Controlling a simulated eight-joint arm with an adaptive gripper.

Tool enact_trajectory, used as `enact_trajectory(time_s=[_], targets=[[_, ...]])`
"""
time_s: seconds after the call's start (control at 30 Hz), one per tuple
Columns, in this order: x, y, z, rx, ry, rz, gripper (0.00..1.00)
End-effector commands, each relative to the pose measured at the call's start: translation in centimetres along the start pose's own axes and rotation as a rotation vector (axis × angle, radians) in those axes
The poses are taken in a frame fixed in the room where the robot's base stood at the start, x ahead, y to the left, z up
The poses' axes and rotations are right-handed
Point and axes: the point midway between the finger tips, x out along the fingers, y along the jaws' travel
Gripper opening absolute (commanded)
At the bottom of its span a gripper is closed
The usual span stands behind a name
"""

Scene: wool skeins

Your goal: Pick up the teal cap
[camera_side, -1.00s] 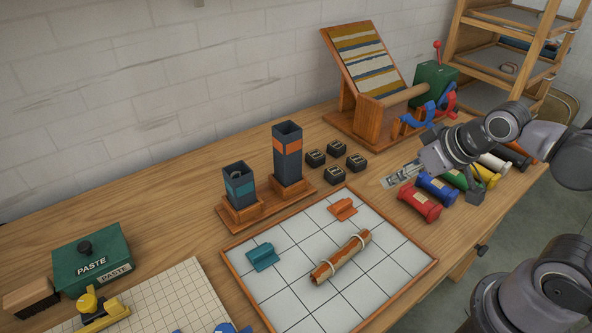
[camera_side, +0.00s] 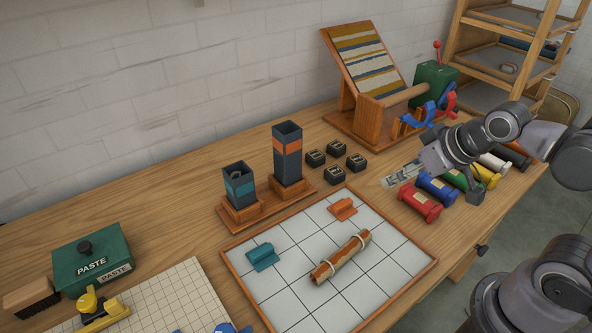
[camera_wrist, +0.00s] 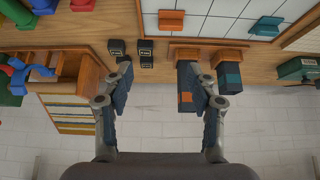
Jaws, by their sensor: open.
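The teal cap (camera_side: 263,257) lies on the left part of the white gridded tray (camera_side: 401,287) in the side view. It also shows near the top right of the wrist view (camera_wrist: 266,26). An orange cap (camera_side: 343,209) lies farther back on the same tray. My gripper (camera_wrist: 160,88) is open and empty in the wrist view, its two fingers wide apart. In the side view my arm's end (camera_side: 459,160) hangs above the row of coloured rolls at the right, well away from the teal cap. The fingertips are hard to make out there.
A tied brown roll (camera_side: 340,257) lies on the tray's middle. A short teal-banded tube (camera_side: 239,184) and a tall orange-banded tube (camera_side: 287,153) stand behind the tray. Several black blocks (camera_side: 336,149) sit beside them. A green paste box (camera_side: 92,258) stands at the left.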

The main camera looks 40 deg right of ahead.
Motion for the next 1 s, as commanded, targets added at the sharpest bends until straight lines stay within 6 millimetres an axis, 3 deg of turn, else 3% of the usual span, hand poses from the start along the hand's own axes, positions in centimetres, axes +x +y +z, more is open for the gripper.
enact_trajectory(time_s=[0.03,0.1,0.4,0.57,1.0], targets=[[0.0,0.0,0.0,0.0,0.0,0.0,0.57],[0.0,0.0,0.0,0.0,0.0,0.0,0.43],[0.0,-0.1,-0.1,-0.004,-0.002,-0.001,0.43],[0.1,-1.1,-1.2,-0.084,-0.034,-0.021,0.43],[2.9,-9.6,-7.2,-0.655,-0.24,-0.175,0.43]])
